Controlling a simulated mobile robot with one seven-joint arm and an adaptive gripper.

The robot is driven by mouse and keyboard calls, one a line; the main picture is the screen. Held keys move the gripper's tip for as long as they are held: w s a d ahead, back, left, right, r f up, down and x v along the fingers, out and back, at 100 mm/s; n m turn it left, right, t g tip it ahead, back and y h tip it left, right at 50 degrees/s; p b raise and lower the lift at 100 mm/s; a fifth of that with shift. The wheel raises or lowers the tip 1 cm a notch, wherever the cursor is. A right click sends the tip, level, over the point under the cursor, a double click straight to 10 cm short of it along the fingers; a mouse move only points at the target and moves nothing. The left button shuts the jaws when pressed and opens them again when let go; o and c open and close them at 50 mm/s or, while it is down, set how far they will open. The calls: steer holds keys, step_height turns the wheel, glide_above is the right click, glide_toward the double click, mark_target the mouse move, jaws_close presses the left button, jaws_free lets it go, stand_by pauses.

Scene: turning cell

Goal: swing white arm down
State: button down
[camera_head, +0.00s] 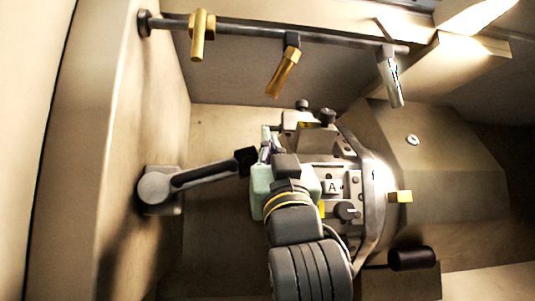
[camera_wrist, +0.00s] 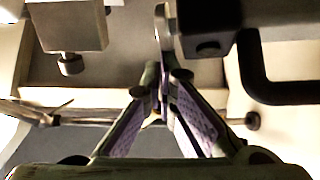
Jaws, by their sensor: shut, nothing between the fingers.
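My gripper (camera_head: 267,137) is in the middle of the head view, with its fingers pointing toward the back of the cell. In the wrist view its fingers (camera_wrist: 165,78) meet at the tips and hold nothing. A pale round pivot (camera_head: 157,189) on the left wall carries a dark bar (camera_head: 208,174) that slants up to the right. A black block (camera_head: 246,160) at the bar's end is close beside my fingers; I cannot tell whether they touch. No plainly white arm stands out; a silver-white piece (camera_head: 393,80) hangs from the rail at upper right.
A rail (camera_head: 245,30) crosses the top, with a brass piece (camera_head: 201,36) and a gold piece (camera_head: 282,72) hanging from it. A plate marked A (camera_head: 333,187) with knobs lies right of my gripper. A dark block (camera_wrist: 208,25) is close above my fingers.

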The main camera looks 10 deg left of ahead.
steer(key=f+m+h+b, duration=0.1)
steer(key=f, duration=0.1)
steer(key=f+m+h+b, duration=0.1)
steer(key=w+d+f+m+h+b, duration=0.1)
steer(key=f+m, duration=0.1)
steer(key=shift+d+f+t+h, duration=0.1)
steer(key=shift+f+t+h, duration=0.2)
steer(key=shift+f+t, duration=0.1)
